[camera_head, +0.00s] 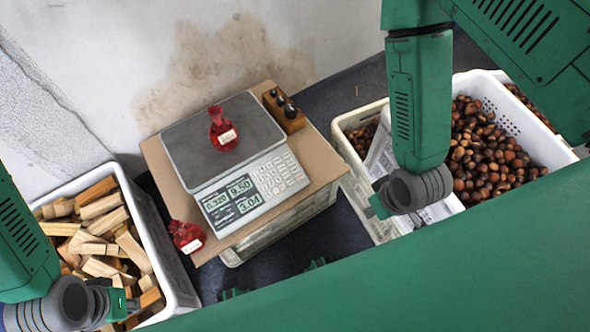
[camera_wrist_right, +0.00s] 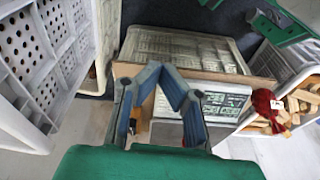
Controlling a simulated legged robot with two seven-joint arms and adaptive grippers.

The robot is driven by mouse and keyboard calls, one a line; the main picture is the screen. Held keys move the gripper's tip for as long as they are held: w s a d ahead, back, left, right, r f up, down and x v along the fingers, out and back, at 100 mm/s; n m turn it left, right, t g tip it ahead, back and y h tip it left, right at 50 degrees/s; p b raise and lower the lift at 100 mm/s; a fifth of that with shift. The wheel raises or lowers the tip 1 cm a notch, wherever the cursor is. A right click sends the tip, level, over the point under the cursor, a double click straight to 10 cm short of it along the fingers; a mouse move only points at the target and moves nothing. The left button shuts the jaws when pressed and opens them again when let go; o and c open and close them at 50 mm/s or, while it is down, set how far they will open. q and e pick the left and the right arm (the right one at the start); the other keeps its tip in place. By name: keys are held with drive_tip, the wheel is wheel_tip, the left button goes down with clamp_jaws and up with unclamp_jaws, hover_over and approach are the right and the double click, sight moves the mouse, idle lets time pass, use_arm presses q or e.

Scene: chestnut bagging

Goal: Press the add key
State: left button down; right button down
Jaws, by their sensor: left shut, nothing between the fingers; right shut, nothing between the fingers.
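The weighing scale (camera_head: 225,140) stands on a cardboard-topped crate, its lit display (camera_head: 232,198) reading 0.320, 9.50 and 3.04. Its keypad (camera_head: 278,176) is at the right of its front panel; key labels are too small to read, so I cannot single out the add key. A red net bag (camera_head: 222,130) lies on the pan. My left gripper (camera_head: 125,303) is at the lower left over the wood crate, partly hidden, shut and empty. My right gripper (camera_wrist_right: 159,70) is shut and empty, its fingertips over the cardboard beside the scale (camera_wrist_right: 215,103), apart from the keypad.
A second red bag (camera_head: 187,237) lies at the cardboard's (camera_head: 160,165) front left corner. A wooden weight block (camera_head: 284,110) stands right of the pan. A wood-filled crate (camera_head: 178,265) stands left, chestnut crates (camera_head: 497,92) right. A wall is behind.

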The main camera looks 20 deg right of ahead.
sight(293, 162)
drive_tip(key=w+a+f+n+t+b, duration=0.2)
drive_tip(key=w+a+t, duration=0.1)
drive_tip(key=w, duration=0.4)
drive_tip(key=w+a+f+n+t+b, duration=0.2)
drive_tip(key=w+a+f+t, duration=0.1)
drive_tip(key=w, duration=0.4)
drive_tip(key=w+a+f+n+t+b, duration=0.2)
drive_tip(key=w+a+f+t, duration=0.1)
drive_tip(key=w, duration=0.4)
drive_tip(key=shift+w+t+b, duration=0.35)
drive_tip(key=shift+w+t, duration=0.05)
drive_tip(key=shift+t, duration=0.4)
drive_tip(key=shift+f, duration=0.1)
drive_tip(key=f+b, duration=0.2)
drive_tip(key=w+f+b, duration=0.1)
drive_tip(key=f+b, duration=0.2)
drive_tip(key=w+f+b, duration=0.1)
drive_tip(key=f+b, duration=0.1)
drive_tip(key=shift+w+a+f, duration=0.15)
drive_tip(key=shift+a+f, duration=0.05)
drive_tip(key=shift+a, duration=0.2)
drive_tip(key=shift+w+f+b, duration=0.2)
drive_tip(key=shift+f+b, duration=0.2)
drive_tip(key=shift+b, duration=0.15)
drive_tip(key=shift+w+f, duration=0.1)
drive_tip(key=shift+f, duration=0.25)
